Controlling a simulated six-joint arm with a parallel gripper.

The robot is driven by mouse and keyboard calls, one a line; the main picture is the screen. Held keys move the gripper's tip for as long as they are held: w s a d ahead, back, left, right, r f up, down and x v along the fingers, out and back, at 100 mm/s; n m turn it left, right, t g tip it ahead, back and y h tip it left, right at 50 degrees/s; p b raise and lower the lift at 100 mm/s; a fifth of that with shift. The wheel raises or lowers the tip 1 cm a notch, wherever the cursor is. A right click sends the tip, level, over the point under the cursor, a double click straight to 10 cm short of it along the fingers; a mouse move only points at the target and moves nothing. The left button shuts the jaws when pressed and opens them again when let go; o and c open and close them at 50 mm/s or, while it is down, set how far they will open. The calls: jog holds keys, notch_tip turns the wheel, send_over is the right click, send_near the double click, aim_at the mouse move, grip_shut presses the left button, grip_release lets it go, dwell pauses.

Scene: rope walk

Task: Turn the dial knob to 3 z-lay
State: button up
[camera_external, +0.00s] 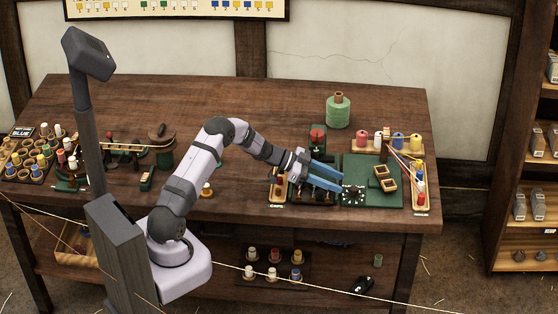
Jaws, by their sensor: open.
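A dark round dial knob (352,195) with small white marks around it sits at the front of the green board on the right part of the bench. It is small in this view, and I cannot read its marks or where it points. My gripper (341,182) has two blue fingers, spread apart and empty. They reach right and slightly down, with their tips just behind and left of the dial. I cannot tell how high the tips are, or whether they touch anything.
A green spool (338,111) stands behind the board. A dark red-topped device (317,138) is close behind my gripper. Several colored spools stand in a wooden rack (358,148) at the board's back right. Two wooden-framed pieces (386,184) lie right of the dial. The bench middle is mostly clear.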

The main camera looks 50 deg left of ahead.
jog(key=shift+v, duration=0.95)
